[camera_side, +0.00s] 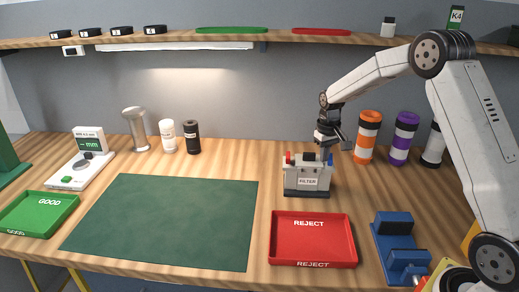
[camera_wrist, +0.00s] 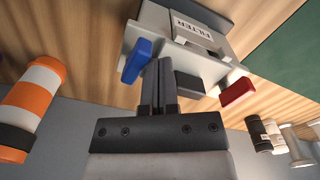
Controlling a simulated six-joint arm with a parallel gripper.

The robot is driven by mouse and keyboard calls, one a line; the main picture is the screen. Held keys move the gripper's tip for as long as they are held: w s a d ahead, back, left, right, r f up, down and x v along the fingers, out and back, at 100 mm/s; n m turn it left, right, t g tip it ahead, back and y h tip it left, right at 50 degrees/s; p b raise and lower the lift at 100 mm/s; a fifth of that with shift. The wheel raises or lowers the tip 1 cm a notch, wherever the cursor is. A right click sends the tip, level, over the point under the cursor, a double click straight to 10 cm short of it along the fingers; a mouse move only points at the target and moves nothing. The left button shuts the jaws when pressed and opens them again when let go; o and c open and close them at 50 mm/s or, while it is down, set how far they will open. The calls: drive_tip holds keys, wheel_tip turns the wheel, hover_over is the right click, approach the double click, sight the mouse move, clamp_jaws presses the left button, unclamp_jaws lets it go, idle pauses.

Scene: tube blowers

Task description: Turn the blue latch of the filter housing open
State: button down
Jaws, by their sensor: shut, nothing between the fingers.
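The filter housing (camera_side: 307,178) is a pale box labelled FILTER, standing upright on the bench. Its blue latch (camera_side: 329,159) is on the right side of its top in the side view, and a red latch (camera_side: 288,158) is on the left. My gripper (camera_side: 334,141) is just above the blue latch end, pointing down. In the wrist view, the blue latch (camera_wrist: 136,61) lies just left of my shut, empty fingers (camera_wrist: 158,68), close beside them. I cannot tell whether they touch. A dark block (camera_wrist: 189,86) is right of the fingers, and the red latch (camera_wrist: 237,92) is farther right.
A red REJECT tray (camera_side: 313,240) sits in front of the housing, and a blue fixture (camera_side: 395,245) is right of it. Orange (camera_side: 366,138), purple (camera_side: 402,140) and black-and-white cylinders (camera_side: 433,148) stand behind on the right. A green mat (camera_side: 165,220) lies left.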

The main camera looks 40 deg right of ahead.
drive_tip(key=shift+s, duration=0.35)
idle(0.4)
wheel_tip(320, 180, up, 7)
idle(1.2)
drive_tip(key=s+a+f+n+t, duration=0.1)
drive_tip(key=s+a+f, duration=0.2)
drive_tip(key=s+a, duration=0.6)
drive_tip(key=s+a+f+n+t, duration=0.1)
drive_tip(key=s+a+f+n, duration=0.1)
drive_tip(key=s+a, duration=0.7)
drive_tip(key=shift+s+f+t, duration=0.3)
drive_tip(key=shift+s+f, duration=0.2)
drive_tip(key=shift+f, duration=0.2)
